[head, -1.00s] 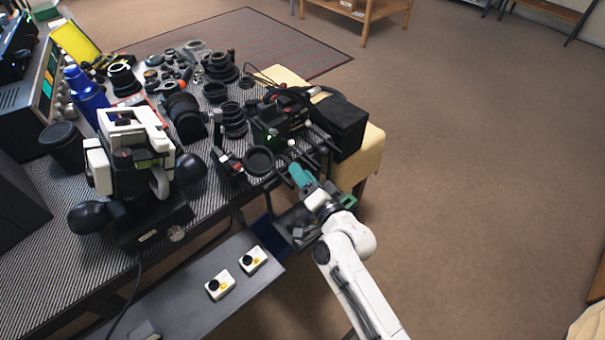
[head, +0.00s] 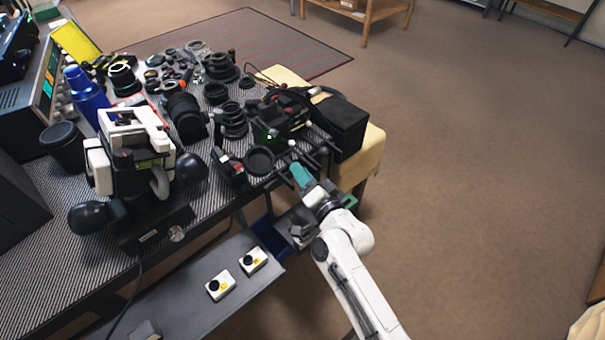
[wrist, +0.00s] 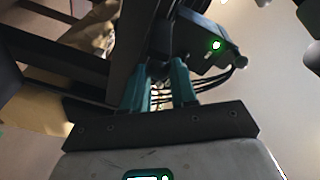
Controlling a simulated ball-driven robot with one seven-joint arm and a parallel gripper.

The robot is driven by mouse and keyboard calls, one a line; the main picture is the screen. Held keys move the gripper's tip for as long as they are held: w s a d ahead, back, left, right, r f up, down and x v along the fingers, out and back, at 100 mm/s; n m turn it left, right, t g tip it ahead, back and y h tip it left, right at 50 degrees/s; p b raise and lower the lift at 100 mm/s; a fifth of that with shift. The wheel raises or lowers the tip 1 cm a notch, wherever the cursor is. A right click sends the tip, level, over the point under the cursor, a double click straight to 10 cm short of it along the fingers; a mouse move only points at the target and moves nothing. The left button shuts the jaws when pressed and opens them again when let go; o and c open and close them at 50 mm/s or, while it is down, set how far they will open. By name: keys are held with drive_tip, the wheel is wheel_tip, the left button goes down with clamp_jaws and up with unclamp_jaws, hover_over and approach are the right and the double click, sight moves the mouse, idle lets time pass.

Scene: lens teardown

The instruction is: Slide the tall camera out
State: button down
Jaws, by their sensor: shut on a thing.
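The black camera rig (head: 272,134) with a small green light stands at the table's front right corner. I take it to be the tall camera. Thin dark rods stick out from it toward my gripper. My gripper (head: 301,174), with teal fingers, reaches this front edge from below right. In the wrist view my gripper (wrist: 160,85) is shut on a narrow dark part between its fingers; the grip itself is mostly hidden. A dark box with a green light (wrist: 215,45) shows just beyond the fingers.
A black bag-like box (head: 342,125) stands right of the rig on a pale yellow surface. A round black ring (head: 260,160) and several lenses crowd the left. A grey lower shelf (head: 185,290) carries two small white cameras (head: 220,285). Open floor lies right.

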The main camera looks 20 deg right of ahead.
drive_tip(key=shift+s, duration=0.1)
drive_tip(key=s+d+b, duration=0.2)
drive_tip(key=s, duration=0.4)
drive_tip(key=s+d+b, duration=0.2)
drive_tip(key=s, duration=0.5)
drive_tip(key=shift+s+d+f+b, duration=0.15)
drive_tip(key=shift+s+d+b, duration=0.1)
drive_tip(key=shift+d+b, duration=0.05)
drive_tip(key=c, duration=1.1)
unclamp_jaws()
drive_tip(key=shift+s, duration=0.15)
drive_tip(key=shift+o, duration=1.1)
drive_tip(key=s+d+b, duration=0.1)
drive_tip(key=s, duration=0.9)
drive_tip(key=shift+s+d, duration=0.15)
drive_tip(key=shift+s, duration=0.15)
